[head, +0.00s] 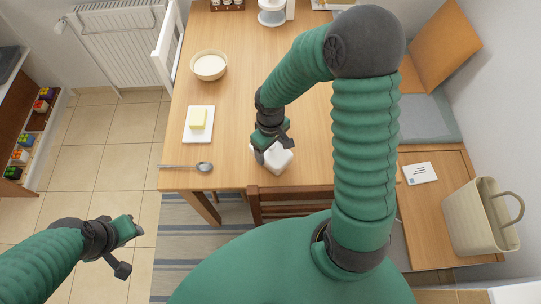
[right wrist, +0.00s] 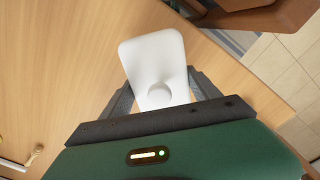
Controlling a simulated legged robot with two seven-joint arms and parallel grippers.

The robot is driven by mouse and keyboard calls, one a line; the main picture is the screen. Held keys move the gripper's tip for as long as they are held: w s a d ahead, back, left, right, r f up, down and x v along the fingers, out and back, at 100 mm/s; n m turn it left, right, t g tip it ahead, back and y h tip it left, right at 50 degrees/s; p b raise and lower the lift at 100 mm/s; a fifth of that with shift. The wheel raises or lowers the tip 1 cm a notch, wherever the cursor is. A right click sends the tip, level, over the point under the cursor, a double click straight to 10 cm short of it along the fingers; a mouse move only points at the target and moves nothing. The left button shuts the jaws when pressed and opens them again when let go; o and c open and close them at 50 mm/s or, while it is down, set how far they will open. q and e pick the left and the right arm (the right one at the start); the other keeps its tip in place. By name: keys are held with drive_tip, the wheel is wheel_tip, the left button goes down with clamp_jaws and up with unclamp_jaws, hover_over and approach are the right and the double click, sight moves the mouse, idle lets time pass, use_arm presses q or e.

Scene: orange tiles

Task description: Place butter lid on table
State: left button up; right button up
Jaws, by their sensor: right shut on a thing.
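The butter lid is a white rounded box-like cover with a round knob, seen in the head view (head: 278,160) and in the right wrist view (right wrist: 152,58). My right gripper (head: 264,155) is shut on the lid, and its dark fingers (right wrist: 163,92) are on either side of it. The lid is over the table (head: 232,135) near its front edge; I cannot tell whether it touches the top. The butter (head: 199,118) sits uncovered on a white dish (head: 198,135) to the left. My left gripper (head: 124,248) is away from the table, over the floor, with nothing visible in it.
A spoon (head: 200,167) lies at the table's front left, and a bowl of white contents (head: 209,65) stands farther back. A wooden chair back (head: 290,202) is at the front edge. A bench with a card (head: 420,173) and a bag (head: 480,222) is at right. The table's middle is clear.

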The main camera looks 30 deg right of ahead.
sight(270, 155)
wheel_tip(270, 155, down, 3)
drive_tip(key=shift+f+b, duration=0.1)
drive_tip(key=shift+b, duration=0.25)
drive_tip(key=shift+s+a, duration=0.1)
drive_tip(key=o, duration=1.6)
wheel_tip(270, 155, up, 12)
drive_tip(key=p, duration=0.3)
drive_tip(key=s+a+r+m+t, duration=0.2)
drive_tip(key=s+a, duration=0.2)
drive_tip(key=shift+s+a+m+t, duration=0.2)
drive_tip(key=shift+m+t, duration=0.1)
drive_tip(key=shift+m, duration=0.1)
